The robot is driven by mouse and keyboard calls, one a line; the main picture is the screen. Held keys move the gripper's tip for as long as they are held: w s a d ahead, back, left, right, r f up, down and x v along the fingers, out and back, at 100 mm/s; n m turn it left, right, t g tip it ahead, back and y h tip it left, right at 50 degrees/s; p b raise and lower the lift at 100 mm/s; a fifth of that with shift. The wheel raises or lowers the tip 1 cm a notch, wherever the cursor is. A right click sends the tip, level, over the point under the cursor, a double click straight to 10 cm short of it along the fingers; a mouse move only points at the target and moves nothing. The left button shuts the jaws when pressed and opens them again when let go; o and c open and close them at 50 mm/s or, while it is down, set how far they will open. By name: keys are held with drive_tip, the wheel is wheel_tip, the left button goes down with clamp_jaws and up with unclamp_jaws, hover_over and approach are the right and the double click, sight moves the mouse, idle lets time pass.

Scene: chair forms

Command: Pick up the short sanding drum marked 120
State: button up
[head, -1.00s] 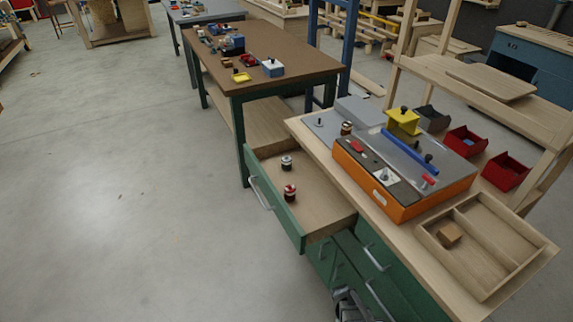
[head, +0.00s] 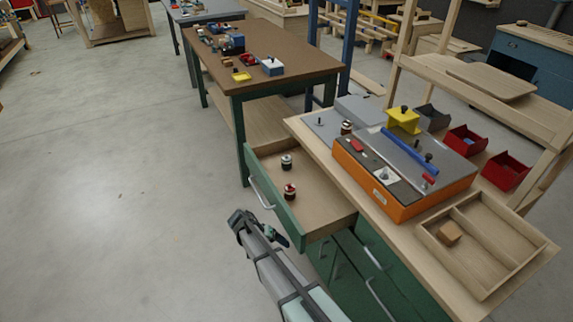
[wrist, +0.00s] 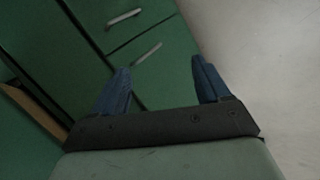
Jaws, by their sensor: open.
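Two small drums sit in the open drawer (head: 330,212) in the head view. One drum (head: 286,162) is pale and dark and stands toward the back. The other drum (head: 290,192) has a reddish top and dark sides and stands nearer the front. A third similar drum (head: 347,127) stands on the bench top beside the orange machine. No number can be read on any of them, and their heights are hard to compare. My gripper (head: 257,227) is open and empty, outside the drawer's front. In the wrist view my gripper (wrist: 160,80) shows two blue fingers apart.
The drawer handle (head: 261,193) juts out near my gripper. Green cabinet drawers (wrist: 120,45) fill much of the wrist view. The orange machine (head: 400,206), a wooden tray (head: 485,292) and red bins (head: 506,172) occupy the bench. The floor at left is clear.

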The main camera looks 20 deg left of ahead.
drive_tip(key=w+a+r+m+t+y, duration=0.1)
drive_tip(key=w+a+r+m+y, duration=0.15)
drive_tip(key=w+a+r, duration=0.45)
drive_tip(key=w+a+r+m+y, duration=0.15)
drive_tip(key=a+r+m, duration=0.25)
drive_tip(key=a+r, duration=0.6)
drive_tip(key=w+a+r+m+y, duration=0.1)
drive_tip(key=w+a+r+m, duration=0.35)
drive_tip(key=r, duration=0.35)
drive_tip(key=w+a+r+m+y, duration=0.25)
drive_tip(key=w+a+r, duration=0.2)
drive_tip(key=r, duration=0.35)
wheel_tip(320, 180, up, 3)
drive_tip(key=w+m, duration=0.2)
drive_tip(key=m+g, duration=0.4)
drive_tip(key=m, duration=0.4)
hover_over(286, 159)
wheel_tip(286, 159, down, 6)
drive_tip(key=shift+h, duration=0.45)
drive_tip(key=f, duration=0.7)
drive_tip(key=shift+w+a+f, duration=0.1)
drive_tip(key=shift+w+f, duration=0.1)
drive_tip(key=shift+f, duration=0.2)
drive_tip(key=shift+w+a+f, duration=0.1)
drive_tip(key=shift+w+f, duration=0.05)
drive_tip(key=shift+f, duration=1.2)
drive_tip(key=shift+w+f, duration=0.15)
drive_tip(key=shift+f, duration=1.15)
drive_tip(key=shift+c, duration=0.2)
